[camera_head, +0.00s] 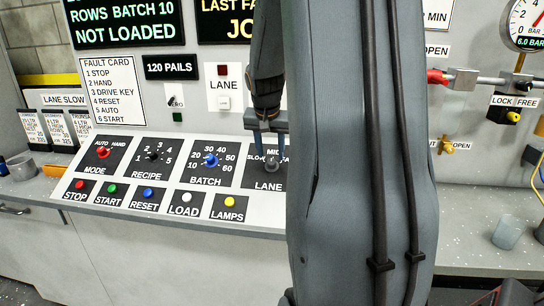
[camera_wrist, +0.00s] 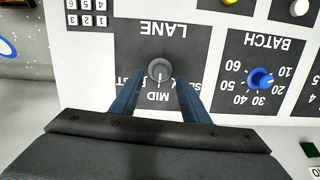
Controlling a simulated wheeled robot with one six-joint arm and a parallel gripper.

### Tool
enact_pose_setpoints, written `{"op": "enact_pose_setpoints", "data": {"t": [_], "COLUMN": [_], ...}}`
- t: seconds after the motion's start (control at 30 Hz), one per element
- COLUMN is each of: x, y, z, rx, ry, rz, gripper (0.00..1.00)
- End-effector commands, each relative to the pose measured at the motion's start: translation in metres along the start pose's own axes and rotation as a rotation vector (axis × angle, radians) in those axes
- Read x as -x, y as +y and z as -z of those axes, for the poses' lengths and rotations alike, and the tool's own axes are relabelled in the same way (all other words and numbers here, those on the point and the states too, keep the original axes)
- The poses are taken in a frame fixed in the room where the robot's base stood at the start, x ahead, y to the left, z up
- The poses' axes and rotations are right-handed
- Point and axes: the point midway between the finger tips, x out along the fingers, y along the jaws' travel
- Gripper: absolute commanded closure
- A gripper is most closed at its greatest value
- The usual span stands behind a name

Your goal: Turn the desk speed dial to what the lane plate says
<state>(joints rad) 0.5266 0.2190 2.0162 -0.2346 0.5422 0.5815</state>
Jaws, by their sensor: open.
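The grey LANE dial (camera_head: 271,166) is on the right part of the desk panel, partly hidden by my arm. It also shows in the wrist view (camera_wrist: 160,69), upside down, and its pale pointer mark seems to face MID. The SLOW and FAST marks are partly covered by my fingers. A white plate at the left on the wall reads LANE SLOW (camera_head: 63,100). My gripper (camera_head: 270,140) is open, with one finger on each side of the dial's MID edge in the wrist view (camera_wrist: 160,102). No contact is visible.
The blue BATCH dial (camera_head: 211,160) is beside the LANE dial, with the RECIPE (camera_head: 152,156) and MODE (camera_head: 103,153) dials farther left. Several push buttons, including the yellow LAMPS button (camera_head: 230,203), line the front. A keypad (camera_wrist: 88,12) sits near the LANE panel.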

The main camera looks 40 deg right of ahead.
Motion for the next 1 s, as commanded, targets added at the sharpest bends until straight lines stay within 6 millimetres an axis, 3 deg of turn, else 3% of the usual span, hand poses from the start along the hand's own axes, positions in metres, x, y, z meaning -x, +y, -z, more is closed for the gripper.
{"op": "enact_pose_setpoints", "data": {"t": [0.23, 0.63, 0.87, 1.0], "x": [-0.028, -0.035, -0.035, -0.035], "y": [0.000, -0.001, -0.001, 0.001], "z": [-0.001, -0.001, -0.001, 0.000], "rx": [0.002, 0.002, 0.002, 0.003], "ry": [-0.002, 0.000, 0.000, 0.000], "rz": [-0.001, 0.001, 0.001, 0.000], "gripper": [0.58, 0.58, 0.97, 0.99]}}
